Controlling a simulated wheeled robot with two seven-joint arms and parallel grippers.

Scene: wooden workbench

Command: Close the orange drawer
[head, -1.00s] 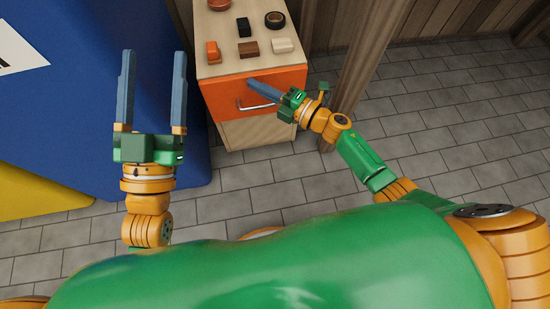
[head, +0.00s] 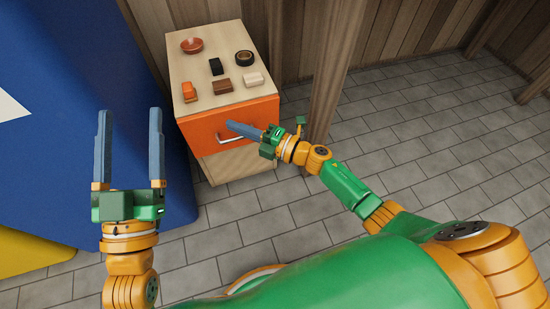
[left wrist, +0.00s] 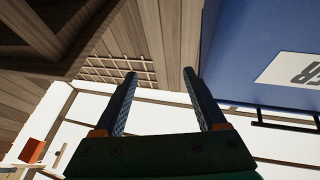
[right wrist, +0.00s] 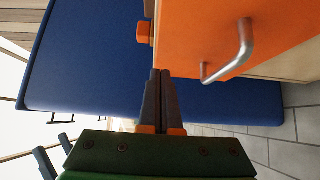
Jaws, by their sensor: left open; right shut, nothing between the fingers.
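The orange drawer (head: 210,131) is in the upper part of a small wooden cabinet (head: 198,88). Its front looks about flush with the cabinet top's front edge. A silver bar handle (head: 222,140) is on the front; it also shows in the right wrist view (right wrist: 244,48). My right gripper (head: 231,125) is shut and empty, with its fingertips at the drawer front just above the handle. I cannot tell whether they touch it. My left gripper (head: 130,112) is open and empty, left of the cabinet and apart from it.
A large blue body (head: 70,80) stands to the left. A wooden post (head: 335,75) rises at the right. Tiled floor is open right of the post.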

